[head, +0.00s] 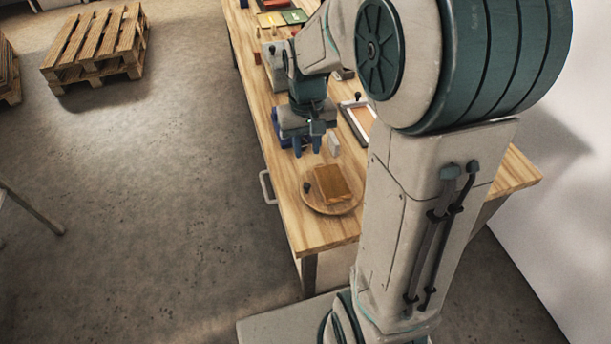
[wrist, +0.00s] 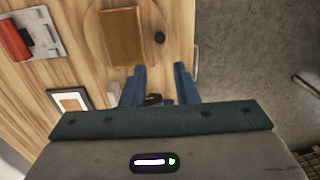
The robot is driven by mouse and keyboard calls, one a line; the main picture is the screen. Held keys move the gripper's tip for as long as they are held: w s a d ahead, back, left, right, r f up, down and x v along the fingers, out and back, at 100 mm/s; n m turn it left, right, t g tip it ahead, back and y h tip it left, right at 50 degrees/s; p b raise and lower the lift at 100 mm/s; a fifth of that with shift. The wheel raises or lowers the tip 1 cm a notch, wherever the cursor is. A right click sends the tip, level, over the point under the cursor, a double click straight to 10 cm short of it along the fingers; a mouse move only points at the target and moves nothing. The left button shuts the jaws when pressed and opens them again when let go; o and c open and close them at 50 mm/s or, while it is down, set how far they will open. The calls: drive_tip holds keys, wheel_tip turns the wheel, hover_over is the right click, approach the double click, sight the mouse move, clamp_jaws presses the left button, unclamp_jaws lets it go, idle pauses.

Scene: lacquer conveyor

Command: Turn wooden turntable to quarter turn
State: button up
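The round wooden turntable (head: 322,207) lies on the near end of the workbench. A brown wooden block (head: 333,182) sits on it, and a small black knob (head: 307,187) stands near its left rim. In the wrist view the block (wrist: 122,38) and the black knob (wrist: 159,38) show at the top, on the turntable disc (wrist: 162,62). My gripper (head: 307,148) is above the bench, behind the turntable in the head view and apart from it. Its blue fingers (wrist: 158,82) are spread with a gap between them. A small dark thing shows in or beyond that gap, unclear.
A framed tray (head: 358,117) lies on the bench beside my gripper. A small pale block (head: 333,146) is near the fingers. The wrist view shows a grey plate with a red piece (wrist: 17,40). A bench handle (head: 266,187) sticks out at the left edge. A pallet (head: 97,42) stands on the floor.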

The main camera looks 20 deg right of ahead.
sight(307, 184)
wheel_tip(307, 184, down, 12)
drive_tip(key=shift+f, duration=0.1)
idle(0.4)
clamp_jaws()
